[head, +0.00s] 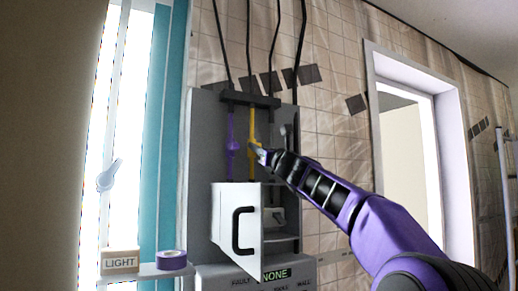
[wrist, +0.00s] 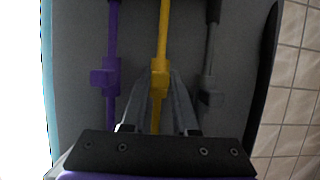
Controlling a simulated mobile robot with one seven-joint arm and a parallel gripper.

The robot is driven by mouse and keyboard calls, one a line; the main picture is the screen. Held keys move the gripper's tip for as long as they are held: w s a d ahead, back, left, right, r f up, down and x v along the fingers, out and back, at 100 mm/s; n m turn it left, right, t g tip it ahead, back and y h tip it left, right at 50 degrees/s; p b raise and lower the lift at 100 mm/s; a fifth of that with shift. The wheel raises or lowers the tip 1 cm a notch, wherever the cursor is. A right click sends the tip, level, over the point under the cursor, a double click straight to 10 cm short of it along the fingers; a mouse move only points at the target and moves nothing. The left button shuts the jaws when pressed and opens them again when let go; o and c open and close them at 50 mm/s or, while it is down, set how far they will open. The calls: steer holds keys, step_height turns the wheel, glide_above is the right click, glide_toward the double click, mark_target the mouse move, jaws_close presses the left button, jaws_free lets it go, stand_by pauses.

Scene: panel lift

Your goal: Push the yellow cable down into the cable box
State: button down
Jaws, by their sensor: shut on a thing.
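The yellow cable (head: 251,124) hangs in front of the upper part of the grey cable box (head: 204,130), between a purple cable and a grey one. In the wrist view the yellow cable (wrist: 163,40) runs down the middle, with a wider yellow block on it. My gripper (head: 258,153) reaches in from the right. In the wrist view my gripper's fingers (wrist: 160,88) close in on both sides of that block and are shut on it. The cable's lower end is hidden behind the white door and my gripper.
The purple cable (wrist: 112,45) is close on the left and the grey cable (wrist: 210,60) close on the right. A white door (head: 229,214) with a black handle stands out below. A shelf at lower left holds purple tape (head: 171,260) and a LIGHT block (head: 120,261).

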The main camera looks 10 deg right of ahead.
step_height(320, 180, down, 2)
steer(key=shift+w+f+b, duration=0.1)
steer(key=shift+f+b, duration=0.15)
steer(key=shift+b, duration=0.45)
steer(key=c, duration=0.7)
jaws_free()
steer(key=shift+r, duration=0.1)
steer(key=shift+s, duration=0.2)
